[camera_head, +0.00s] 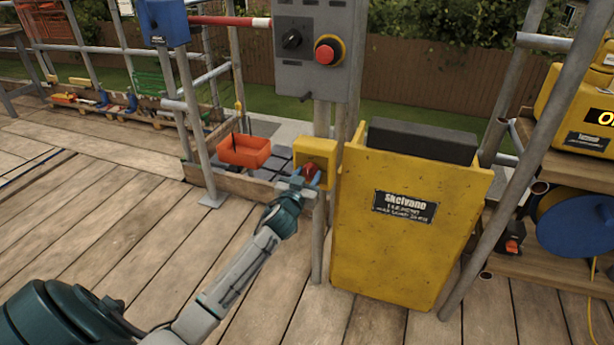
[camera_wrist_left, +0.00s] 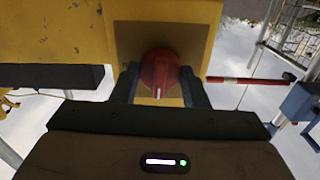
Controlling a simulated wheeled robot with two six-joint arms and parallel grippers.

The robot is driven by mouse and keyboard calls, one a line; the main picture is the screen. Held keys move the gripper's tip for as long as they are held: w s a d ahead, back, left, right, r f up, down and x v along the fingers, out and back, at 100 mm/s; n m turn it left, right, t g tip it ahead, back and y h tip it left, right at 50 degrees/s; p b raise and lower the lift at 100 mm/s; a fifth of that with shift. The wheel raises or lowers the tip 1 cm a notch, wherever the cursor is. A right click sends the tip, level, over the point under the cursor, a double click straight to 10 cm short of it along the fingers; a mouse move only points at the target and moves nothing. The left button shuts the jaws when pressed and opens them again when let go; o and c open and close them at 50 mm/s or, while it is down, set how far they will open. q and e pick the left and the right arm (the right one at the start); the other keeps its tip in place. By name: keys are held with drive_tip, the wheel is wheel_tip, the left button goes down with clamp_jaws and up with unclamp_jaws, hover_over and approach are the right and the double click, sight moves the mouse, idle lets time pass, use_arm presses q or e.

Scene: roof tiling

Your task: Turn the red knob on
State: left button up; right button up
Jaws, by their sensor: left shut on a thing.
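The red knob (camera_head: 309,170) sits on the front of a yellow box (camera_head: 316,150) fixed to a grey post, below a grey control panel. In the left wrist view the knob (camera_wrist_left: 160,72) is round with a pale line on its face, pointing toward the gripper's palm side. My left gripper (camera_head: 305,180) is at the knob, with one finger on each side of it, shut on it. In the left wrist view the gripper (camera_wrist_left: 160,88) shows both dark fingers flanking the knob. My right gripper is in neither view.
The grey panel (camera_head: 312,75) above carries a black knob (camera_head: 292,39) and a red button (camera_head: 328,51). A large yellow hopper (camera_head: 400,255) stands close right of the box. An orange tray (camera_head: 244,151) and scaffold poles (camera_head: 193,120) are to the left. The plank floor (camera_head: 130,215) in front is clear.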

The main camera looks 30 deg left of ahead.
use_arm(q)
drive_tip(key=shift+m, duration=0.6)
drive_tip(key=m+p, duration=0.3)
drive_tip(key=m, duration=0.3)
drive_tip(key=m+p, duration=0.1)
drive_tip(key=m, duration=0.2)
drive_tip(key=shift+m, duration=0.4)
drive_tip(key=m+p, duration=0.2)
drive_tip(key=m, duration=0.2)
drive_tip(key=shift+m, duration=0.4)
drive_tip(key=shift+m+p, duration=0.35)
drive_tip(key=shift+m, duration=0.55)
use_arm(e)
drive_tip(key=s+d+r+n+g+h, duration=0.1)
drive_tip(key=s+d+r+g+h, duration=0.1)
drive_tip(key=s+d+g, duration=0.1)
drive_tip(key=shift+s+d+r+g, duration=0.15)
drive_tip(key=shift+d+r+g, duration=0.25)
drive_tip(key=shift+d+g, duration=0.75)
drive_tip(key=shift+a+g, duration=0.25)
use_arm(q)
drive_tip(key=o, duration=1)
drive_tip(key=shift+c, duration=0.2)
